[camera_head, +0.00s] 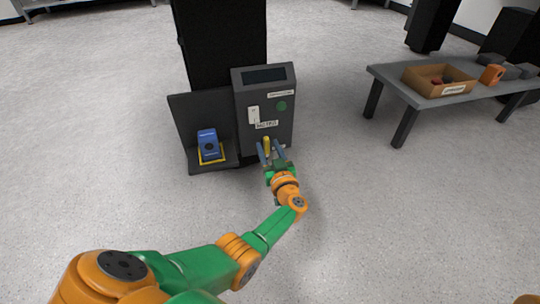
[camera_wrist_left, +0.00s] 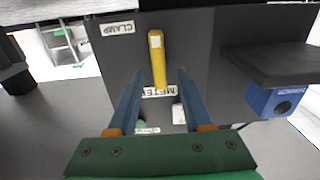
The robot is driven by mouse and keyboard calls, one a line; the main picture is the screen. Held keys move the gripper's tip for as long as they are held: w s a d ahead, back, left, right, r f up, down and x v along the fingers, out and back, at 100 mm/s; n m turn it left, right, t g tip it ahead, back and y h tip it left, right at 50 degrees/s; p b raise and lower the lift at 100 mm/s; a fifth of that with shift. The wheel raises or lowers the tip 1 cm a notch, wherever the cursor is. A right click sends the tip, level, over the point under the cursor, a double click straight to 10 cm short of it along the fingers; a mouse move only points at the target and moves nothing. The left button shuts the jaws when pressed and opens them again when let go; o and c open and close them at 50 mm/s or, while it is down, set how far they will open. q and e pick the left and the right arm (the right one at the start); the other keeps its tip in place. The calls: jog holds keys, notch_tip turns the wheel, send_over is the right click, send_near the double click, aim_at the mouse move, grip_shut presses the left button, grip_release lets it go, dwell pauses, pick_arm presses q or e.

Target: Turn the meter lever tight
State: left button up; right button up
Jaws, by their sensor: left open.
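The yellow meter lever (camera_head: 266,143) is on the lower front of the dark instrument cabinet (camera_head: 284,128), below its METER label (camera_head: 266,125). In the left wrist view the lever (camera_wrist_left: 157,60) stands roughly upright in the picture, in line with the gap between my fingers. My left gripper (camera_head: 269,149) is open in front of the cabinet, with its two blue-grey fingers (camera_wrist_left: 159,76) to either side of the lever. I cannot tell whether either finger touches it. My right gripper is not in view.
A blue block (camera_head: 207,138) sits on a yellow-edged pad on the dark shelf (camera_head: 228,154) left of the cabinet. A CLAMP label (camera_wrist_left: 117,28) shows in the wrist view. A grey table (camera_head: 400,88) with a cardboard box (camera_head: 425,84) stands right. The floor between is clear.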

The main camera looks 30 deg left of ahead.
pick_arm(q)
jog(key=shift+a, duration=0.1)
grip_shut()
